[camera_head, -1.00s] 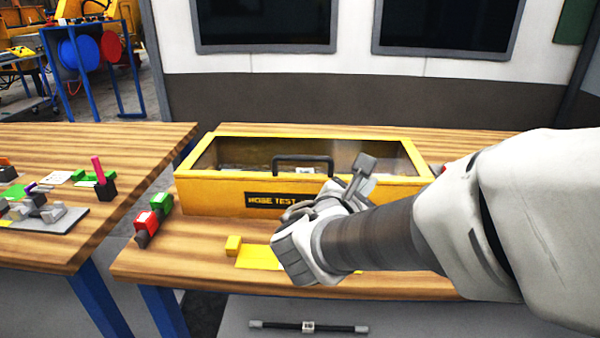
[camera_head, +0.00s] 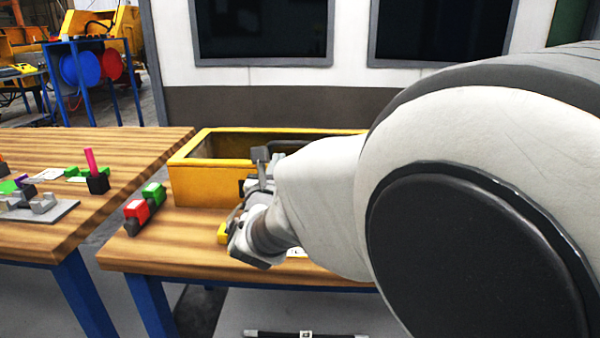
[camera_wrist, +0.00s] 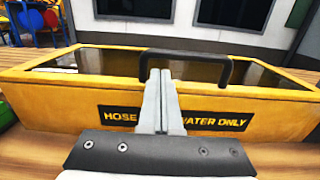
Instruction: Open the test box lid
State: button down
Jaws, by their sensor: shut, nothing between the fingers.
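The yellow test box (camera_head: 195,186) stands on the wooden bench, with its lid (camera_head: 220,146) of dark clear panel in a yellow frame down. In the wrist view the box (camera_wrist: 45,112) fills the middle, and its front label reads "HOSE ... WATER ONLY", partly hidden by my fingers. A black handle (camera_wrist: 195,58) rises at the front of the lid. My gripper (camera_wrist: 157,73) is shut and empty, its fingertips pointing at the box front and overlapping the handle's left post in the picture. I cannot tell whether they touch. In the head view my gripper (camera_head: 262,153) and arm hide the box's right part and handle.
Red (camera_head: 137,210) and green (camera_head: 153,194) blocks lie left of the box. A yellow piece (camera_head: 222,233) lies in front, partly behind my gripper. A second bench (camera_head: 120,150) with small parts is at the left, across a gap.

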jog(key=shift+w, duration=0.7)
jog(key=shift+r, duration=0.2)
jog(key=shift+r+g+p, duration=0.3)
jog(key=shift+r+p, duration=0.25)
jog(key=shift+p, duration=0.55)
